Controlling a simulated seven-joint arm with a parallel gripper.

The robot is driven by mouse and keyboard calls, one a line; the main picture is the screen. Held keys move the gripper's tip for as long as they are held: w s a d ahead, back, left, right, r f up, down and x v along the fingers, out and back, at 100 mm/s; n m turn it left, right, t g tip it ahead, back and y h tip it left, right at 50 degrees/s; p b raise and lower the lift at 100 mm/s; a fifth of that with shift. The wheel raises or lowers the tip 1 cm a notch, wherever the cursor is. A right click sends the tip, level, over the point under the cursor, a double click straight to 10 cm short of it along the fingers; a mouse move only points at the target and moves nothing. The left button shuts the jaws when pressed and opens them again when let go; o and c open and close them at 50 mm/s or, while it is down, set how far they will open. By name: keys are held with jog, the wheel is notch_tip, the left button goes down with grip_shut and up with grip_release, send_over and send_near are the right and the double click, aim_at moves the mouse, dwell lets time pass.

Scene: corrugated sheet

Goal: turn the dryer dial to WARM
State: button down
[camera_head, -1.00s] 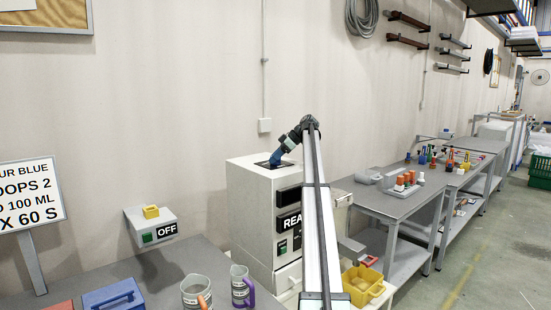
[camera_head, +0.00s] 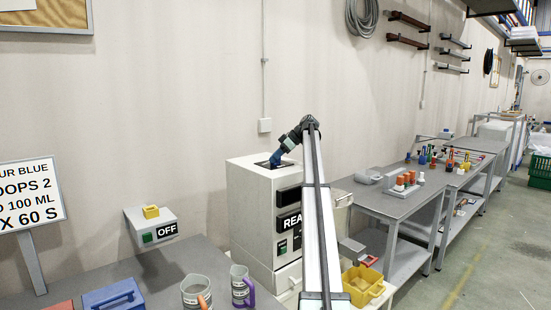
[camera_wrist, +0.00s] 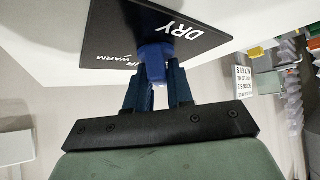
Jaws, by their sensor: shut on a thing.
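The dryer is a white cabinet (camera_head: 250,205) left of centre in the head view. A black dial plate (camera_head: 263,164) lies on its top; in the wrist view the plate (camera_wrist: 110,38) bears the words DRY and WARM and a partly hidden word ending in R. The blue dial (camera_wrist: 153,60) stands on this plate. My gripper (camera_wrist: 158,76) is shut on the dial with one blue finger on each side. In the head view my gripper (camera_head: 276,158) reaches down onto the plate and hides the dial. I cannot tell which word the dial points to.
My arm covers part of the dryer's front, where a display (camera_head: 290,222) starts with REA. A wall box (camera_head: 150,228) marked OFF is at left. Mugs (camera_head: 196,292) and a blue box (camera_head: 113,297) stand in front. A yellow bin (camera_head: 363,284) stands at right.

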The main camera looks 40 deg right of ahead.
jog(key=m+h, duration=0.1)
jog(key=m+t+h, duration=0.1)
jog(key=m, duration=0.1)
jog(key=shift+s+a+m+t, duration=0.15)
jog(key=shift+m+t, duration=0.15)
jog(key=m+h, duration=0.4)
jog(key=m, duration=0.1)
jog(key=shift+t, duration=0.4)
jog(key=m+h, duration=0.3)
jog(key=m, duration=0.1)
jog(key=shift+g, duration=0.3)
jog(key=shift+w+m+g+h, duration=0.2)
jog(key=shift+m+g+h, duration=0.8)
jog(key=shift+m+h, duration=0.95)
jog(key=shift+m+y, duration=0.25)
jog(key=shift+m, duration=0.3)
jog(key=c, duration=1.1)
grip_release()
jog(key=shift+s, duration=0.1)
